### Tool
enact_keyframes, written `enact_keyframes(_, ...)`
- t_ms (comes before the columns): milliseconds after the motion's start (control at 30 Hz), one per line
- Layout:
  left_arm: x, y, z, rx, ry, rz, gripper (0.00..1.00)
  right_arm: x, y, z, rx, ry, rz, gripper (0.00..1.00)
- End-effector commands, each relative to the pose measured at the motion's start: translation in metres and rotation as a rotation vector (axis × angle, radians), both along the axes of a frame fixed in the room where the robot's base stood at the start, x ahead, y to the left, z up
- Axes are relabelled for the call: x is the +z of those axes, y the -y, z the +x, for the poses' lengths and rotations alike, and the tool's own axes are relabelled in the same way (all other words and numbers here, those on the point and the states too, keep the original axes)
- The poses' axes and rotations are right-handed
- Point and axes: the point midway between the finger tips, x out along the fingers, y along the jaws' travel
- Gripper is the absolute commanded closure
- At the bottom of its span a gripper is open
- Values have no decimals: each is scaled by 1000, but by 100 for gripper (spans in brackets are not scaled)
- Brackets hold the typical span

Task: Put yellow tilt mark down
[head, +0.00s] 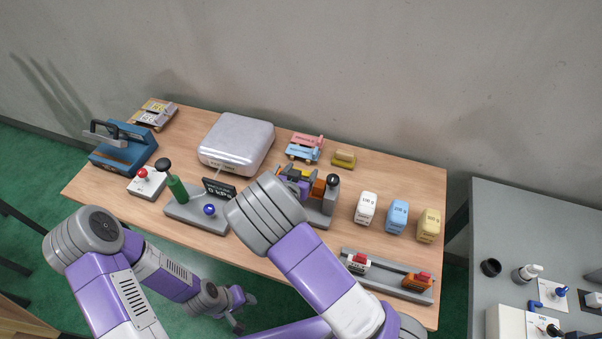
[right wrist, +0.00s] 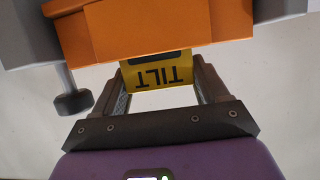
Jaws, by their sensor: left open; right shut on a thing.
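The yellow tilt mark (right wrist: 158,72), with "TILT" upside down in the right wrist view, sits between the fingers of my right gripper (right wrist: 161,88). The gripper is shut on it. An orange block (right wrist: 150,30) is just beyond the mark and covers part of it; I cannot tell whether they touch. In the head view my right arm hides much of this gripper, over a grey stand with orange parts (head: 318,189) at the table's middle. My left gripper (head: 243,313) is open and empty, low in front of the table's near edge.
A grey-white case (head: 236,143), pink and blue pieces (head: 303,150) and a yellow block (head: 343,158) stand behind. White, blue and yellow blocks (head: 397,215) and a grey rail (head: 388,273) are at right.

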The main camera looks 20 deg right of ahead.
Motion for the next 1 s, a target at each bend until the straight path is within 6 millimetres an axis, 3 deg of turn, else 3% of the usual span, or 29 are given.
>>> enact_keyframes(400, -4, 0, 0, 0, 0, 0, 57, -6, 0, 0, 0, 2, 1, 56)
enact_keyframes(433, -3, 0, 0, 0, 0, 0, 57, -5, 0, 0, 0, 2, 1, 22)
enact_keyframes(567, -3, 0, 0, 0, 0, 0, 57, -5, 0, 0, -1, 1, 2, 2)
enact_keyframes(1000, 1, 0, 0, 0, 0, 0, 57, 3, -5, -5, 2, 2, 2, 1)
